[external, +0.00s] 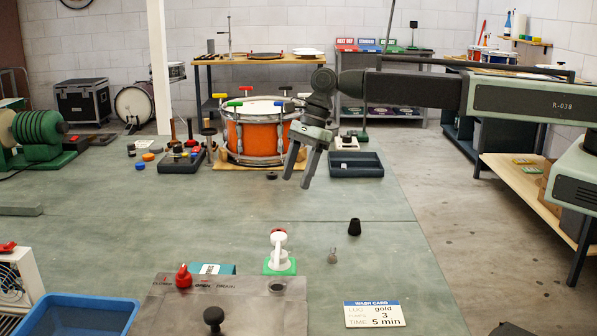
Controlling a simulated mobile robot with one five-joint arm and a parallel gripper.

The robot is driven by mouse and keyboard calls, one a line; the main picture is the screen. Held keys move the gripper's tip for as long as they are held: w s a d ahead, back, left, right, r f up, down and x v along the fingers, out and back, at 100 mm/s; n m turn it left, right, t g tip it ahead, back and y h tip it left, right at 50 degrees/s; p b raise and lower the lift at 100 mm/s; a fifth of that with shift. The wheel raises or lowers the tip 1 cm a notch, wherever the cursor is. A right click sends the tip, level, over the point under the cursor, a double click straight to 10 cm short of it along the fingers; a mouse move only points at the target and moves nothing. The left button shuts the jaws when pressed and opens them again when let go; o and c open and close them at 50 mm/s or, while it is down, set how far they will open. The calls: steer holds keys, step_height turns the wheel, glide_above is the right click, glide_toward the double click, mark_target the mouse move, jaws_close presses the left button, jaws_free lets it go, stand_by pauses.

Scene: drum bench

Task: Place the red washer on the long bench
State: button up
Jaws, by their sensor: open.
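My gripper (298,168) hangs open and empty above the green work surface (330,220), in front of the right side of an orange drum (255,138). Its two fingers point down and stand apart.
A dark tray (370,167) lies right of the drum. A black tool holder (180,162) stands to its left.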

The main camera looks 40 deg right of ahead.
steer(key=n, duration=0.2)
glide_toward(282, 229)
steer(key=f+b, duration=0.1)
steer(key=a+f+b, duration=0.1)
steer(key=f, duration=0.1)
steer(key=shift+w+a+f+g+b, duration=0.1)
steer(key=shift+w+a+g+b, duration=0.1)
steer(key=shift+a+g+b, duration=0.15)
steer(key=b+x, duration=0.4)
steer(key=x, duration=0.1)
steer(key=shift+w+a+b, duration=0.15)
steer(key=shift+a+b, duration=0.05)
steer(key=shift+b, duration=0.2)
jaws_close()
